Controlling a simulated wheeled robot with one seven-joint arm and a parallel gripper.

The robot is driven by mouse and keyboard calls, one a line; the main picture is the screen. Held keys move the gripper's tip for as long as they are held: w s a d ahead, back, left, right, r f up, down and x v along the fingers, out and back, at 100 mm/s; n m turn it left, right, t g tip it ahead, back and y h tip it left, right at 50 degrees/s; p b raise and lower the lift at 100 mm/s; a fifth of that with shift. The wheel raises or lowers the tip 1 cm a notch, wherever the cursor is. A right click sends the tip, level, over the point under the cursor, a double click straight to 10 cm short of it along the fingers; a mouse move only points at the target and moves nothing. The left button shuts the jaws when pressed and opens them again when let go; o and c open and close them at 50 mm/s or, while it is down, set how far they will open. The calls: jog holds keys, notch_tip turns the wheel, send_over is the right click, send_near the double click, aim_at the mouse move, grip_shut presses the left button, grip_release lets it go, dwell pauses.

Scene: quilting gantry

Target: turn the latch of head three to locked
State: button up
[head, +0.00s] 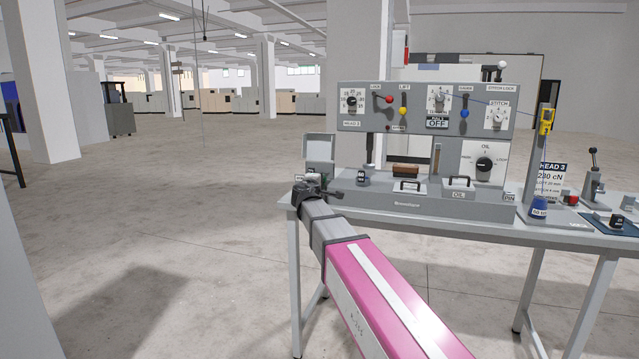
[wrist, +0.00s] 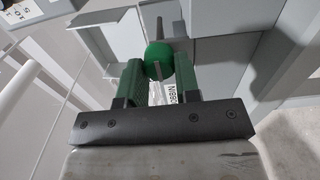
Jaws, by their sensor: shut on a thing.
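In the wrist view, a round green knob (wrist: 158,55) with a pale line on its face sits between the two green fingers of my gripper (wrist: 158,77). The fingers are closed on its sides. A dark stem runs up behind it to a grey part. I cannot read which way it is turned as locked or unlocked. In the head view, my gripper (head: 313,184) is at the left end of the grey machine (head: 430,205), below a raised grey panel (head: 319,147). The knob is hidden there by my gripper. The "HEAD 3" sign (head: 551,168) stands at the right.
The machine stands on a grey table (head: 555,236). Its front carries an oil dial (head: 484,164), coloured levers and black handles. A blue cone (head: 538,208) and a yellow part (head: 546,121) are at the right. The floor left of the table is clear.

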jog(key=o, duration=0.9)
jog(key=v, duration=1)
jog(key=shift+s+a, duration=0.15)
jog(key=shift+s, duration=0.25)
jog(key=shift+f, duration=0.1)
